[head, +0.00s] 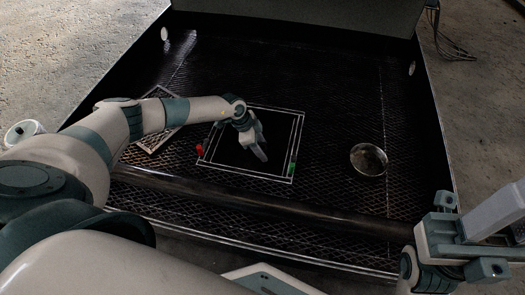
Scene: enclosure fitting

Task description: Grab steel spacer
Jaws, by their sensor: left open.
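A round, shiny metal piece (369,159), which looks like the steel spacer, lies on the dark mesh floor of the enclosure, right of centre. My left gripper (258,150) points down over the white-outlined square in the middle. It is open, with nothing seen between its fingers, and stands well to the left of the round piece, not touching it. My right arm's end (462,242) is at the lower right, near the enclosure's front right corner. Its jaw opening cannot be made out.
The white-outlined dark square (292,181) has a red piece (200,150) at its left edge and a green piece (292,168) at its right. A framed mesh panel (152,146) lies partly behind my left arm. A dark bar (270,208) crosses the front. The floor around the round piece is clear.

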